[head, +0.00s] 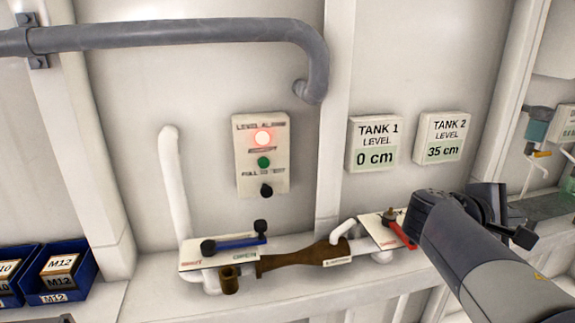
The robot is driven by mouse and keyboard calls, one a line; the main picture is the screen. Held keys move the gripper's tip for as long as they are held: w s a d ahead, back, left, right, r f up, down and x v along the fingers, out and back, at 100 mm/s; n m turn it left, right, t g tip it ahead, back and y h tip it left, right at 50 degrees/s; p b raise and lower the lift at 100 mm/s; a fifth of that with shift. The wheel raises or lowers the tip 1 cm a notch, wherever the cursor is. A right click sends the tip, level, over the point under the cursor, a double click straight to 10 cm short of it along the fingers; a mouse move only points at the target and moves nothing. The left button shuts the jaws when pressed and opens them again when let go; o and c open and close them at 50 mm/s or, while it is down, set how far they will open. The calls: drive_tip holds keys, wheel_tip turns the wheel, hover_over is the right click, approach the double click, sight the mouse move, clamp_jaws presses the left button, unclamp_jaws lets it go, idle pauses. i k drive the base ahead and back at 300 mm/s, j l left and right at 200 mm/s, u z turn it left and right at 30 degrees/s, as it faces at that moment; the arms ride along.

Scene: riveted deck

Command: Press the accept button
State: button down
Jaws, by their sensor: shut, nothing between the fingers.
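The level alarm panel (262,180) is a pale box on the wall, left of centre. Its red lamp (263,138) is lit. Below it, under a blurred label that seems to read ACCEPT, is the green accept button (263,162). A black knob (266,190) is at the bottom, by a label that seems to read PULL TO TEST. My gripper (487,197) is at the right, shut and empty, well apart from the panel. My arm link partly hides it, so its fingertips are hard to make out.
Signs read TANK 1 0 cm (375,143) and TANK 2 35 cm (442,138). Below are a blue-handled valve (240,242), a red-handled valve (401,233) and a brown pipe (300,258). A grey pipe (180,33) runs above. Blue bins (58,278) stand lower left. The wall before the panel is clear.

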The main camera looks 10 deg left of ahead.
sight(264, 163)
drive_tip(key=j+u, duration=0.15)
drive_tip(key=u, duration=0.3)
drive_tip(key=i+j+u, duration=0.1)
drive_tip(key=u, duration=0.35)
drive_tip(key=j+u, duration=0.1)
drive_tip(key=u, duration=0.4)
drive_tip(key=i+l, duration=0.05)
